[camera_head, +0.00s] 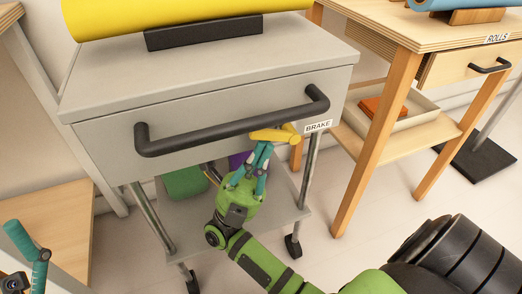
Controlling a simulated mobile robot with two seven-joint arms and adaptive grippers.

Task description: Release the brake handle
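The yellow brake handle (272,135) sticks out sideways below the right end of the grey cart's drawer front, next to the BRAKE label (318,126). My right gripper (262,150) has its teal fingertips right at the underside of the handle. The fingers are close together; whether they grip the handle or only touch it cannot be told. My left gripper (30,255) shows only partly at the lower left edge, far from the handle, and its opening is unclear.
The grey cart (100,95) has a black bar handle (230,128) just above and left of the brake handle. A yellow roll (180,14) lies on top. A wooden table (440,28) labelled ROLLS stands to the right, with a tray (405,118) on its shelf.

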